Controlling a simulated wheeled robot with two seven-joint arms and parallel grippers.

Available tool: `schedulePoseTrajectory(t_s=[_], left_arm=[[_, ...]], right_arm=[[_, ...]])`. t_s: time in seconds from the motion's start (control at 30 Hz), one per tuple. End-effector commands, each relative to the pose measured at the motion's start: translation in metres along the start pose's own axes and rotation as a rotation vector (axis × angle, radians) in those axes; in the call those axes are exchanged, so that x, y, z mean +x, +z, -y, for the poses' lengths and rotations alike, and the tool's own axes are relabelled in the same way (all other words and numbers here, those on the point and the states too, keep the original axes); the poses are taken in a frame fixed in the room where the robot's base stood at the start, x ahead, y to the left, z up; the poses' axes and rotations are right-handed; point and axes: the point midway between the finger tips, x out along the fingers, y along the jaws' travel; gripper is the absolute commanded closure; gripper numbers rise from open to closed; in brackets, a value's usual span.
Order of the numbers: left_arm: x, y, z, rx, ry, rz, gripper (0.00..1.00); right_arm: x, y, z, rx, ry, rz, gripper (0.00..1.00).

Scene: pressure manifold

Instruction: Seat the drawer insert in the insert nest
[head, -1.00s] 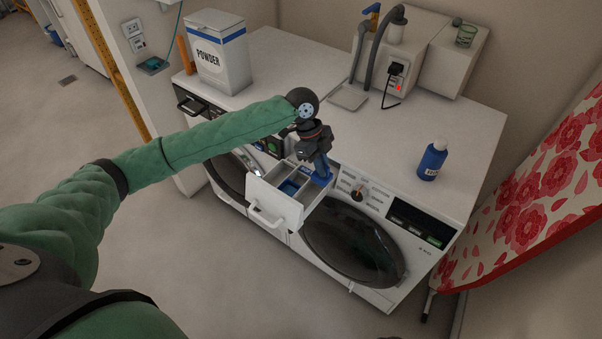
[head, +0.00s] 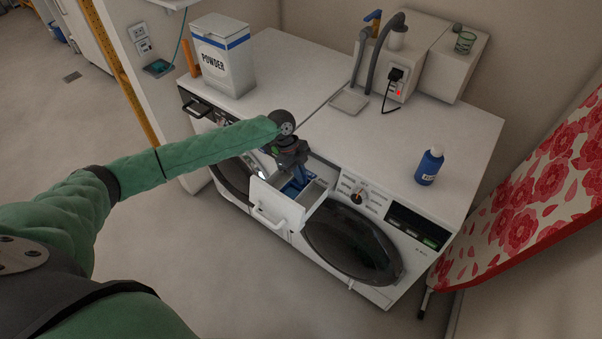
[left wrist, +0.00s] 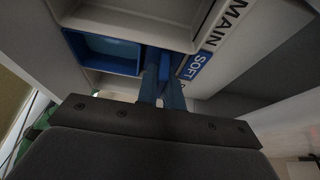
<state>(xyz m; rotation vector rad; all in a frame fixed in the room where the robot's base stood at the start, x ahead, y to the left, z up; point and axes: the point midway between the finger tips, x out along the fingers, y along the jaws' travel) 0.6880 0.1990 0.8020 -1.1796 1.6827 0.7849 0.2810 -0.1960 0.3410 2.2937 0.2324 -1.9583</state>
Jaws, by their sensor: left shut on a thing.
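The drawer insert (left wrist: 105,52) is a small blue open box inside the pulled-out white drawer (head: 272,207). In the head view only a bit of its blue (head: 292,188) shows below the gripper. My left gripper (head: 300,180) reaches down into the drawer. In the left wrist view its blue fingers (left wrist: 163,85) are close together at the insert's right side, shut on a narrow blue part of it. The fingers hide the exact grip. I cannot make out the insert nest apart from the drawer's compartments. My right gripper is not in view.
The drawer wall carries MAIN and SOFT labels (left wrist: 196,64). The washer (head: 355,240) has a round door below the drawer. A powder box (head: 222,55) and a blue bottle (head: 429,166) stand on the worktop, with hoses (head: 375,50) behind. A floral ironing board (head: 530,200) stands at right.

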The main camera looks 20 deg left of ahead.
Motion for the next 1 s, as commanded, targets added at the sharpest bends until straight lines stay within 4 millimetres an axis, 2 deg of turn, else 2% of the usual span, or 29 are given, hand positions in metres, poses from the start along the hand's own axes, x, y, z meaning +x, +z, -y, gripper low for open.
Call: schedulePoseTrajectory(t_s=[0.47, 0.5, 0.53, 0.8, 0.97, 1.0], left_arm=[[0.008, 0.003, -0.001, 0.0, 0.001, 0.0, 1.0], [0.007, 0.002, 0.0, 0.0, 0.001, 0.0, 0.86], [0.007, 0.002, 0.0, 0.0, 0.001, 0.0, 0.83], [0.007, 0.002, 0.0, 0.0, 0.001, 0.0, 0.83], [0.0, 0.003, 0.0, 0.001, -0.001, 0.0, 0.83], [-0.004, 0.003, 0.001, 0.0, -0.002, 0.0, 0.83]], right_arm=[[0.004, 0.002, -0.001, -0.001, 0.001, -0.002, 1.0], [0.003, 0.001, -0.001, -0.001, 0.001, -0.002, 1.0], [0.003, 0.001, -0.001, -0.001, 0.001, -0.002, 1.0], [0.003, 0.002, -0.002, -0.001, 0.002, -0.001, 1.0], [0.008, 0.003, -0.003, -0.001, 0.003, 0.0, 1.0], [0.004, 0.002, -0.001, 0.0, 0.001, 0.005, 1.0]])
